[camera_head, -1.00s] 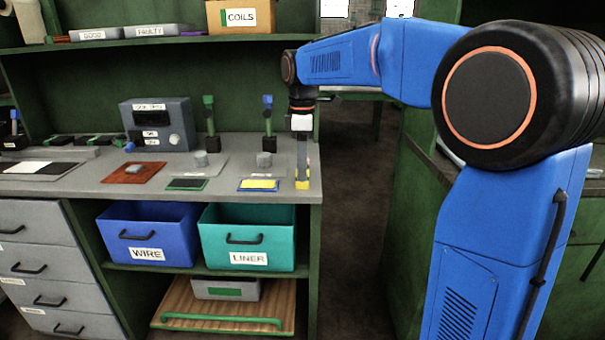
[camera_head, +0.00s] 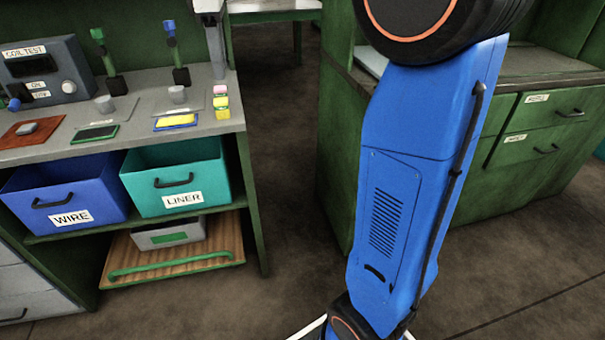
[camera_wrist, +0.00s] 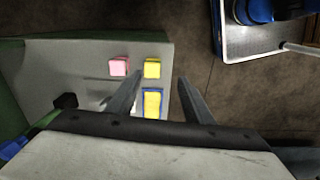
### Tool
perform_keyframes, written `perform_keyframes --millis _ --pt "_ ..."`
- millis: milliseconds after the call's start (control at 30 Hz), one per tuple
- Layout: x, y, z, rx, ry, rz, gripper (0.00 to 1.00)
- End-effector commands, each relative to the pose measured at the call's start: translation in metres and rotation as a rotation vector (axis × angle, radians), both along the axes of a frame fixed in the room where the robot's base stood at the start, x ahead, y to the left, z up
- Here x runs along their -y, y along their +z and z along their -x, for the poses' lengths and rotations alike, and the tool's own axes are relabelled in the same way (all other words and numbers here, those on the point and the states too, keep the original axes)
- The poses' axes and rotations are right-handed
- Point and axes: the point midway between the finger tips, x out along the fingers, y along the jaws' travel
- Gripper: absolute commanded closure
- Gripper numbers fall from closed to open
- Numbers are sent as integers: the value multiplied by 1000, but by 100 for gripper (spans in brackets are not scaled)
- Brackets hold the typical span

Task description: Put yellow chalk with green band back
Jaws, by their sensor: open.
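A yellow block (camera_head: 222,114) stands near the right front corner of the grey bench, with a pink block (camera_head: 220,90) behind it. The yellow block (camera_wrist: 152,68) and pink block (camera_wrist: 118,67) sit side by side in the wrist view. A green band cannot be made out clearly. A yellow pad with a blue border (camera_head: 176,121) lies to their left; a dark pad with a green border (camera_head: 95,133) lies farther left. My gripper (camera_wrist: 158,78) is open and empty above the bench. Its fingers appear on either side of the yellow block in the wrist picture, apart from it.
Two upright stands (camera_head: 180,65) and grey knobs (camera_head: 178,94) stand farther back on the bench. A blue WIRE bin (camera_head: 100,180) and a teal LINER bin (camera_head: 200,165) sit below. Open floor (camera_head: 285,200) lies right of the bench.

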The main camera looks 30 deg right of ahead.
Motion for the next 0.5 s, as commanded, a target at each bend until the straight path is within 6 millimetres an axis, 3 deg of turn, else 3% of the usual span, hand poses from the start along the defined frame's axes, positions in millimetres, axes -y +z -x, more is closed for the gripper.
perform_keyframes --millis 267,500 --pt "23 -27 85 93 -286 -29 53" --pt "39 -67 156 172 -538 -72 53"
